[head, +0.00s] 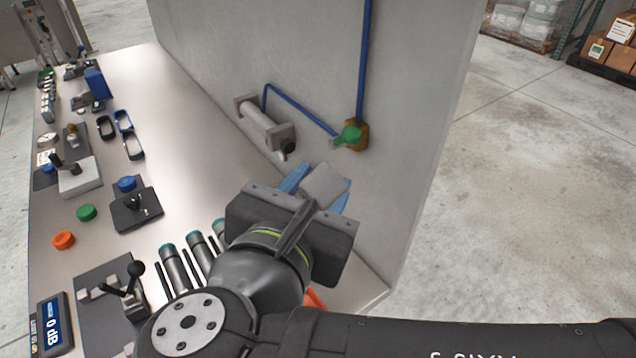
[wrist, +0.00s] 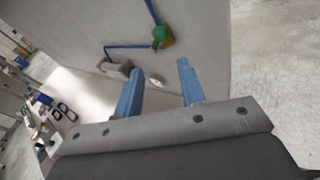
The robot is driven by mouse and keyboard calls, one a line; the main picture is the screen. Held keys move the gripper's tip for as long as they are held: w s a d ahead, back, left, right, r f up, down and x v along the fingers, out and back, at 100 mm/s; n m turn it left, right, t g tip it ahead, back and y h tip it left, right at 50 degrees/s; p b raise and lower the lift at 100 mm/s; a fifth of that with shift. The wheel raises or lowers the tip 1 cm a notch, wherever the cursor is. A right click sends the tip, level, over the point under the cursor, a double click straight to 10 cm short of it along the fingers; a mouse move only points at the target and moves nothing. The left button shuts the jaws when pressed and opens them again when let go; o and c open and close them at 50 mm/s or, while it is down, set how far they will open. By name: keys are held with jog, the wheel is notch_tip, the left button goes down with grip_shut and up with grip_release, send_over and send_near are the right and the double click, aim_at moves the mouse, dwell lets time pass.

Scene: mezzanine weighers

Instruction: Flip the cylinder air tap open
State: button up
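The air tap has a green handle (head: 348,135) on a brass body (head: 361,138), mounted on the grey wall at the end of a blue air line. The tap also shows in the wrist view (wrist: 161,38), beyond my fingertips. A grey cylinder (head: 266,122) is fixed to the wall left of the tap, joined to it by a blue hose (head: 300,110). My gripper (wrist: 158,82) has blue fingers spread apart with nothing between them. In the head view my gripper (head: 318,185) is below the tap, apart from it, and partly hidden by my wrist.
The grey wall (head: 425,110) stands behind the bench (head: 185,110). Green (head: 86,212) and orange (head: 63,240) buttons, a toggle clamp (head: 125,290), dark cylinders with teal tops (head: 175,265) and a digital display (head: 50,325) sit on the bench. Bench surface left of the wall cylinder is clear.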

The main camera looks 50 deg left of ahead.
aim_at(347, 137)
jog(key=shift+c, duration=0.3)
jog(key=c, duration=0.4)
jog(key=shift+d+f+n, duration=0.1)
jog(key=shift+f+n, duration=0.1)
jog(key=shift+n, duration=0.3)
jog(key=c, duration=0.3)
jog(key=shift+d+f+n, duration=0.15)
jog(key=shift+f+n, duration=0.15)
jog(key=shift+n, duration=0.4)
grip_shut()
jog(key=d+f+n+t+y, duration=0.1)
jog(key=d+f+n+t, duration=0.25)
jog(key=n, duration=1.15)
jog(key=s+a+f+x, duration=0.1)
jog(key=a+x, duration=0.1)
jog(key=x, duration=1.1)
jog(key=shift+r, duration=0.25)
